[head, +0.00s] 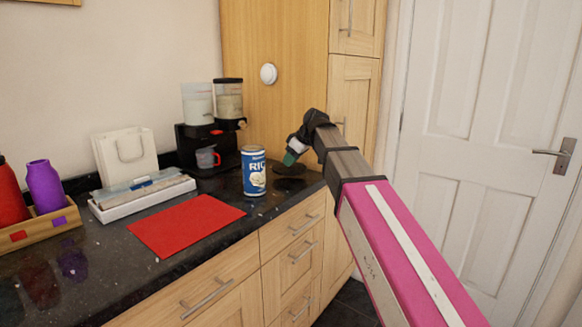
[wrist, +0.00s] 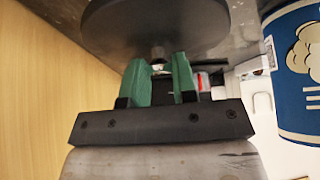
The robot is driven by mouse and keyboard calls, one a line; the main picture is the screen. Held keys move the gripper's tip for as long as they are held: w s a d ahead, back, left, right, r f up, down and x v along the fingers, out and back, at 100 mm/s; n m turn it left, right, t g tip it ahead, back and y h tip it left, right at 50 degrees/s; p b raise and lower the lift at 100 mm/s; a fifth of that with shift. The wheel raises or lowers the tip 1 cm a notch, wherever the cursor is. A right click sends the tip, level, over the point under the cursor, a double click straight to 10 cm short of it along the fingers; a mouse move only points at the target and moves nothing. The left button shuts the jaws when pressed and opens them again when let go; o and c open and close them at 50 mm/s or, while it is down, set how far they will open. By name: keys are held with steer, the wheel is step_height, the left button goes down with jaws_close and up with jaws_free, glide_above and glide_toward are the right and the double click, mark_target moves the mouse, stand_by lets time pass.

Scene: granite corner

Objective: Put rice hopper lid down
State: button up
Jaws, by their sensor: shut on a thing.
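My gripper (head: 291,158) reaches down over the right end of the dark counter with its green fingers. In the wrist view the fingers (wrist: 160,72) are shut on the small knob of the rice hopper lid (wrist: 155,28), a dark round disc. In the head view the lid (head: 287,170) is a thin dark shape below the fingertips, close to the counter top; I cannot tell if it touches. The twin-hopper dispenser (head: 196,143) stands at the back; its right hopper (head: 229,103) holds pale grains.
A blue rice can (head: 255,175) stands just left of the lid and also shows in the wrist view (wrist: 300,95). A red mat (head: 187,224), a white tray (head: 142,197), a white bag (head: 126,158) and a bottle crate (head: 40,228) lie farther left. A tall wooden cupboard (head: 290,40) rises behind.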

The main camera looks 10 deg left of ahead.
steer(key=shift+f, duration=1.3)
steer(key=o, duration=0.9)
steer(key=shift+f, duration=0.1)
steer(key=v, duration=1.2)
